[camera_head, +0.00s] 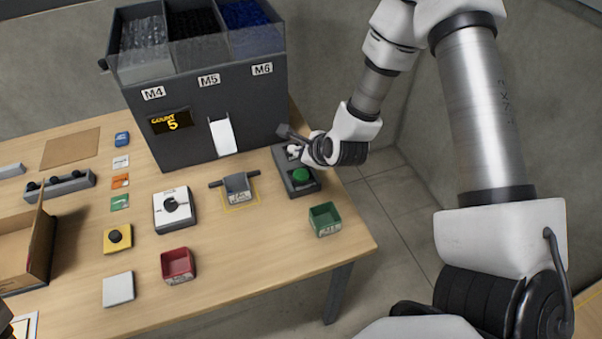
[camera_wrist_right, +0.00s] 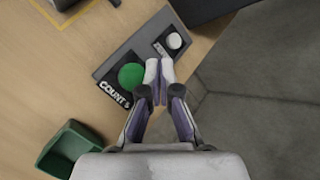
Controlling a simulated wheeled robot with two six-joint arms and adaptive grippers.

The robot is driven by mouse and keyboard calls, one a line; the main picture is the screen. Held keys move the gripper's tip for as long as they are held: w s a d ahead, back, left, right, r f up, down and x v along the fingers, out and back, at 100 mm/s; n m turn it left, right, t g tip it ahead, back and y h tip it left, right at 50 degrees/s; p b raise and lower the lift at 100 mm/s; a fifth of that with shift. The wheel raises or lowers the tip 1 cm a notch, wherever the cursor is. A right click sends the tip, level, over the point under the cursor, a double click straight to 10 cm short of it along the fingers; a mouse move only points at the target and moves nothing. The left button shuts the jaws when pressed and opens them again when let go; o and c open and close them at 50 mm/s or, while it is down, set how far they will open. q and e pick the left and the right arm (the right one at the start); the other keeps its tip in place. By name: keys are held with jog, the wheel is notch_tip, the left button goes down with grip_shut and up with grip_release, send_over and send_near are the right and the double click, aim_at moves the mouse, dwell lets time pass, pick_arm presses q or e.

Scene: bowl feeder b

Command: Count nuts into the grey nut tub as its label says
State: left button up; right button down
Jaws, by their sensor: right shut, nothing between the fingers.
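The grey nut tub (camera_head: 238,188) stands on a yellow-outlined spot in front of the feeder; its label is too small to read. The dark feeder (camera_head: 185,130) has hoppers marked M4, M5 and M6, a display (camera_head: 171,122) reading COUNT 5, and a white chute (camera_head: 223,136). The button panel (camera_head: 281,164) carries a green button (camera_wrist_right: 131,76), marked COUNT, and a smaller white button (camera_wrist_right: 174,40). My right gripper (camera_wrist_right: 158,72) is shut and empty over the panel, its tips between the two buttons in the wrist picture; contact cannot be told. My left gripper is not visible.
A red tub (camera_head: 178,267) and a green tub (camera_head: 325,221) stand near the table's front edge. A white dial box (camera_head: 174,211), a yellow knob box (camera_head: 117,239), a white pad (camera_head: 118,289) and a cardboard box (camera_head: 38,240) are left. Floor lies right of the table.

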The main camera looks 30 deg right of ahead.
dwell(0.4)
jog(key=shift+s+f+g, duration=0.4)
jog(key=shift+s+f, duration=0.05)
jog(key=shift+s, duration=0.1)
jog(key=shift+s+r+b, duration=0.15)
jog(key=shift+r+b, duration=0.05)
jog(key=shift+b, duration=0.7)
jog(key=shift+t, duration=0.4)
jog(key=r, duration=0.2)
jog(key=w+r+b, duration=0.1)
jog(key=r, duration=0.1)
jog(key=shift+w+r, duration=0.15)
jog(key=shift+w, duration=0.05)
